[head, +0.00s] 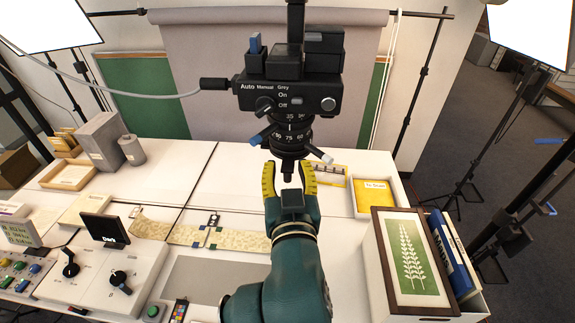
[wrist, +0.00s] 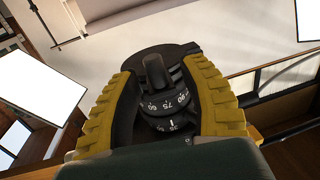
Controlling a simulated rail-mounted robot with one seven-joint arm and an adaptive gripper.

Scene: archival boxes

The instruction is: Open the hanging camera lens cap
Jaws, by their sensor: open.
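A black copy camera (head: 290,92) hangs from a column, its lens (head: 290,132) pointing down. The dark lower end of the lens, where the cap (head: 289,153) appears to sit, is just above my gripper. My gripper (head: 289,172) is open, with its yellow fingers pointing up below the lens. In the wrist view, the cap (wrist: 154,72) appears as a dark round face with a stubby peg, framed between the open fingers (wrist: 160,78) of my gripper. The numbered lens ring (wrist: 165,104) shows beside it. I cannot tell whether either finger touches the cap.
Blue-tipped (head: 258,136) and white-tipped (head: 320,154) levers stick out from the lens sides. A framed leaf print (head: 408,258) lies on a box at right. A yellow-lined tray (head: 362,207) and a control panel (head: 100,272) are on the table.

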